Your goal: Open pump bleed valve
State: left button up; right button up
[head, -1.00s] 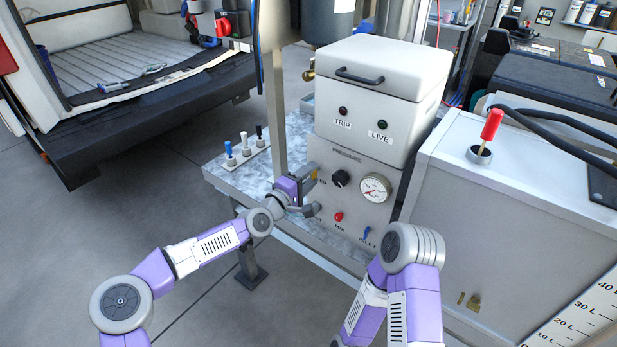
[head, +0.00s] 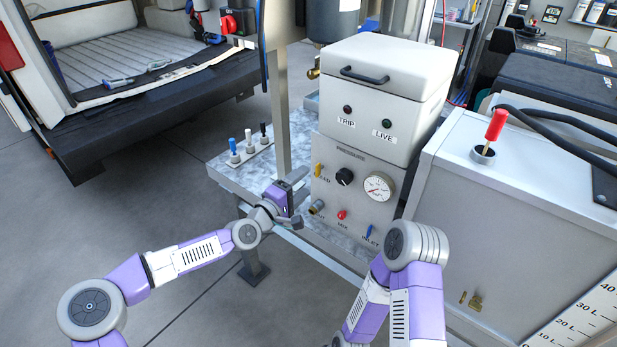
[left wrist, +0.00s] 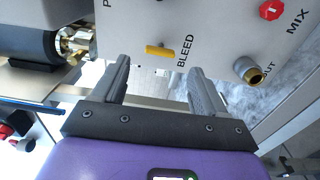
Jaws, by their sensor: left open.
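The bleed valve is a small yellow handle (head: 319,170) at the upper left of the pump's grey front panel (head: 352,207). In the left wrist view the yellow handle (left wrist: 160,51) lies along the panel's up-down direction, beside the BLEED label. My left gripper (head: 302,198) is open and empty, left of and below the handle in the head view. In the left wrist view its fingertips (left wrist: 160,68) are apart, with the handle visible beyond the gap between them, not gripped. My right arm shows at lower right, but its gripper is out of view.
The panel also carries a black knob (head: 344,176), a pressure gauge (head: 378,188), a red MIX control (head: 342,215), a brass OUT fitting (head: 317,208) and a blue INLET lever (head: 368,230). A metal post (head: 279,100) stands left of the pump. Three small levers (head: 249,145) sit on the bench.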

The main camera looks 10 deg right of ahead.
pick_arm(q)
jog(key=shift+v, duration=1.2)
jog(key=s+a+f+m+g+y, duration=0.25)
jog(key=s+f, duration=0.35)
jog(key=f, duration=0.6)
jog(key=s+a+f+m+g+y, duration=0.1)
jog(key=s+a+f+g+y, duration=0.15)
jog(key=s+f, duration=0.75)
jog(key=s+a+f+m+g+y+p, duration=0.1)
jog(key=s+a+f+g+y, duration=0.4)
jog(key=s+a+f, duration=1)
jog(key=shift+s+a+f+m, duration=0.3)
jog(key=shift+s+a+m, duration=0.05)
jog(key=shift+s+a, duration=0.4)
